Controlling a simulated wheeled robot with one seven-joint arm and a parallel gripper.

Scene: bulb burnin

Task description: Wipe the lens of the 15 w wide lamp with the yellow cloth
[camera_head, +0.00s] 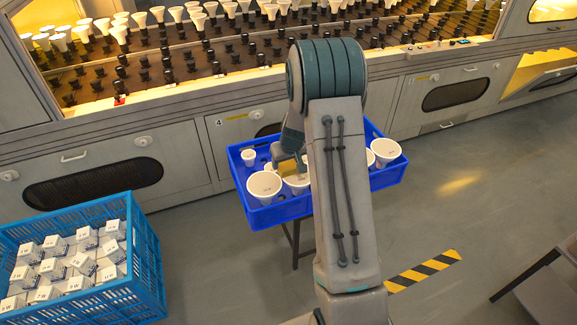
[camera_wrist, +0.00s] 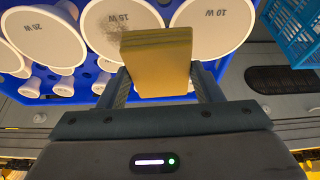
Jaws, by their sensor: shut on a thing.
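My gripper (camera_wrist: 160,82) is shut on the yellow cloth (camera_wrist: 157,60), a thick folded pad. The cloth overlaps the lower right part of the 15 W lens in the wrist view; whether it touches is not clear. My gripper (camera_head: 290,155) is over the blue tray in the head view.
The blue tray (camera_head: 275,215) holds several lamps, including a 25 W (camera_wrist: 42,30) and a 10 W (camera_wrist: 212,25) beside the 15 W. A light blue crate (camera_head: 150,270) with small boxes stands at left. A rack of lamps and sockets (camera_head: 200,60) runs behind.

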